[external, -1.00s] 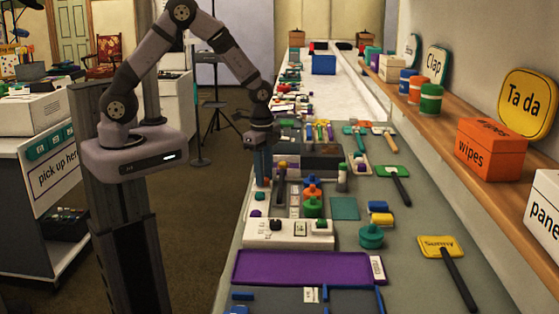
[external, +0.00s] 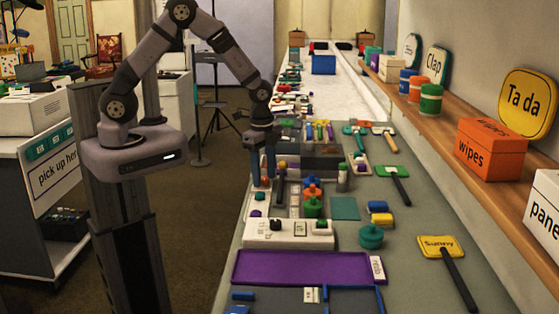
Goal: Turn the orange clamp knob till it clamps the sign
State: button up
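My gripper (external: 262,182) points down at the left edge of the counter, its two blue fingers visibly apart. A small orange spot that may be the clamp knob (external: 264,183) shows low between the fingertips, mostly hidden. I cannot tell whether the fingers touch it. A dark upright bar (external: 281,186) stands just right of the gripper; whether it belongs to the clamp or a sign is too small to tell. A yellow "Sunny" sign (external: 437,246) with a black handle lies at the right front of the counter.
A white box with knobs (external: 289,234) and a purple tray (external: 300,268) lie in front. A green paddle (external: 394,171) lies further right. A wall shelf (external: 478,160) runs along the right.

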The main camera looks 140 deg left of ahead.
aim_at(265, 179)
jog(key=shift+d+r+b, duration=0.1)
jog(key=shift+r+b, duration=0.85)
jog(key=shift+r, duration=2.7)
jog(key=n, duration=0.3)
jog(key=shift+w, duration=0.15)
jog(key=s+d+f+n+h, duration=0.1)
jog(key=s+d+f+n, duration=0.25)
jog(key=d+n, duration=0.2)
jog(key=w+d+r+m, duration=0.1)
jog(key=w+d+m, duration=0.1)
jog(key=d, duration=0.8)
jog(key=w+d+r+m, duration=0.1)
jog(key=d+m, duration=0.4)
jog(key=d, duration=0.5)
jog(key=w+d+m, duration=0.3)
jog(key=w+d, duration=0.1)
jog(key=d, duration=0.5)
jog(key=shift+d+r+m+y, duration=0.3)
jog(key=shift+d+r+m, duration=0.05)
jog(key=shift+d+r, duration=0.05)
